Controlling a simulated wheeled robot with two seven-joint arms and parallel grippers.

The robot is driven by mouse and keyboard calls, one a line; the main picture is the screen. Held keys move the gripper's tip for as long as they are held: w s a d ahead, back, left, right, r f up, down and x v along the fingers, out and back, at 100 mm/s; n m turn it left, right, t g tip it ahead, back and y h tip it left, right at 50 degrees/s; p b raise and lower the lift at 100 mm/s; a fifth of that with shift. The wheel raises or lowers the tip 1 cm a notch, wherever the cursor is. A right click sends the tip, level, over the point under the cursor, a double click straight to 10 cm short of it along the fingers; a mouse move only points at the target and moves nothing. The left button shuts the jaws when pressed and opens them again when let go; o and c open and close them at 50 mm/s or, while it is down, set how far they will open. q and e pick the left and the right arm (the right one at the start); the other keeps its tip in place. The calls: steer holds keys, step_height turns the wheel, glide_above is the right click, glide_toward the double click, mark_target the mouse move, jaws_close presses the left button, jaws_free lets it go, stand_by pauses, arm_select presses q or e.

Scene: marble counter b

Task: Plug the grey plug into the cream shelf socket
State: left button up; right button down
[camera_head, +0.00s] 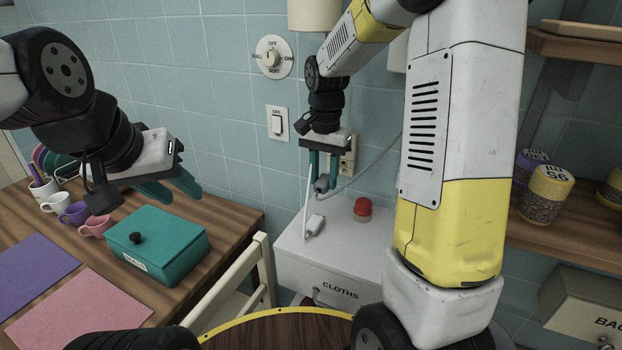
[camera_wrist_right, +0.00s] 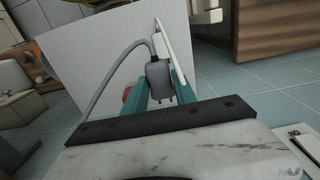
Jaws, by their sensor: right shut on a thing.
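The grey plug (camera_head: 321,184) is between the teal fingers of my right gripper (camera_head: 322,168), above the white cabinet and close to the tiled wall. My right gripper is shut on it. In the right wrist view the plug (camera_wrist_right: 158,73) sits between both fingertips (camera_wrist_right: 161,90), its prongs pointing toward the camera's lower side and its grey cord trailing left. A cream socket (camera_head: 349,160) is on the wall just right of the gripper, partly hidden by it; the plug is apart from it. My left gripper (camera_head: 172,189) is open and empty above the teal box.
A white cabinet (camera_head: 335,262) marked CLOTHS carries a white plug-like piece (camera_head: 315,225) with a white cord and a red-domed object (camera_head: 362,209). A teal box (camera_head: 158,245), mugs and mats are on the wooden table. A cream chair back (camera_head: 232,298) stands between.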

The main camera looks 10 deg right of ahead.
steer(key=shift+w, duration=0.15)
steer(key=shift+w+d, duration=0.85)
steer(key=shift+w, duration=0.3)
steer(key=shift+w+d, duration=0.8)
steer(key=shift+w, duration=0.35)
steer(key=shift+w+d, duration=0.4)
steer(key=shift+w, duration=0.2)
steer(key=shift+w+d, duration=0.35)
steer(key=shift+w, duration=0.2)
stand_by(0.3)
steer(key=c, duration=0.9)
jaws_free()
